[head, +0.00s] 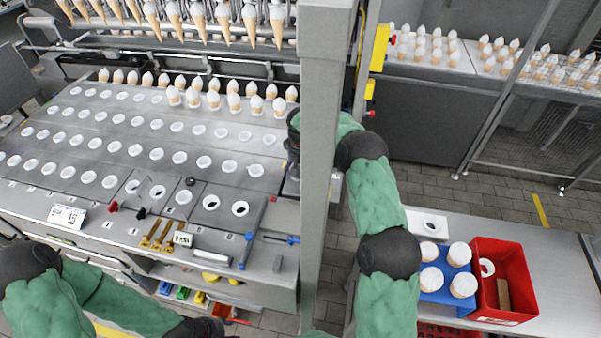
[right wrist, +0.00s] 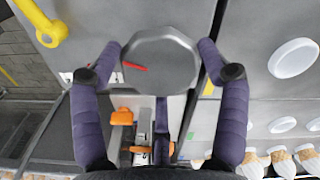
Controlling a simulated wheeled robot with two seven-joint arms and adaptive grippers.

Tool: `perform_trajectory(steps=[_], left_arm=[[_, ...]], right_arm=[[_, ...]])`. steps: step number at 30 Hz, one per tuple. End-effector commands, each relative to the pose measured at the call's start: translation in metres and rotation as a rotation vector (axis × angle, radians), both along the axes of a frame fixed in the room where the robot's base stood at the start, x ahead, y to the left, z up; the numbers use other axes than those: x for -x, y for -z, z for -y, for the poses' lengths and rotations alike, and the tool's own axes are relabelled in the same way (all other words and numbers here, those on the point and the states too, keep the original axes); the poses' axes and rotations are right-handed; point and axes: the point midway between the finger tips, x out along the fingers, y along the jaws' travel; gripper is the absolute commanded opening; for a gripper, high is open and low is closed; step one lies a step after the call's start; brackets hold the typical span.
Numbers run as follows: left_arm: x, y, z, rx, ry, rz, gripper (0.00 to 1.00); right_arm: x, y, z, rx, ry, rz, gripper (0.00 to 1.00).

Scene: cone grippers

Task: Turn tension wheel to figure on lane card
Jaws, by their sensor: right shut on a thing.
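The tension wheel (right wrist: 165,62) is a grey, many-sided knob with a red pointer mark toward its left side in the right wrist view. My right gripper (right wrist: 158,52) has its two purple-padded fingers on either side of the wheel, shut on it. In the head view this gripper (head: 293,140) is at the right end of the machine deck, partly hidden by a grey post, and the wheel cannot be made out. Dark printed figures show beside the wheel, partly covered by a finger. The lane card (head: 67,216) lies at the deck's front left; its figure looks like 15. My left gripper is out of view.
The grey post (head: 322,130) stands close to my right arm. Rows of white-topped cones stand at the back of the deck. Small tools lie along its front. A red bin (head: 513,270) and a blue tray (head: 430,293) stand on the right bench.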

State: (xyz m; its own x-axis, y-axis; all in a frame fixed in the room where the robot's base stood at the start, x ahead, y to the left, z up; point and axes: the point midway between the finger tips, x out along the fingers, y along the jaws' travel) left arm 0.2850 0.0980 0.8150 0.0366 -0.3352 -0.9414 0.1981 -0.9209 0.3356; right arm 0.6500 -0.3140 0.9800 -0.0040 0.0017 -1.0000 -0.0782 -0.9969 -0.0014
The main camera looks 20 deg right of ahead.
Motion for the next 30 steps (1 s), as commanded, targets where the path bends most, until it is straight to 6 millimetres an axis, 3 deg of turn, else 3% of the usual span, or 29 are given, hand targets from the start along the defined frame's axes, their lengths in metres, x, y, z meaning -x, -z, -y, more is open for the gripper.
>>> perform_trajectory(steps=[15,30], left_arm=[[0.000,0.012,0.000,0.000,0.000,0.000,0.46],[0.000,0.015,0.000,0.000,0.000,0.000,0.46]], right_arm=[[-0.004,-0.002,0.000,-0.004,0.454,0.015,0.42],[-0.004,-0.005,0.004,-0.002,0.658,0.019,0.42]])
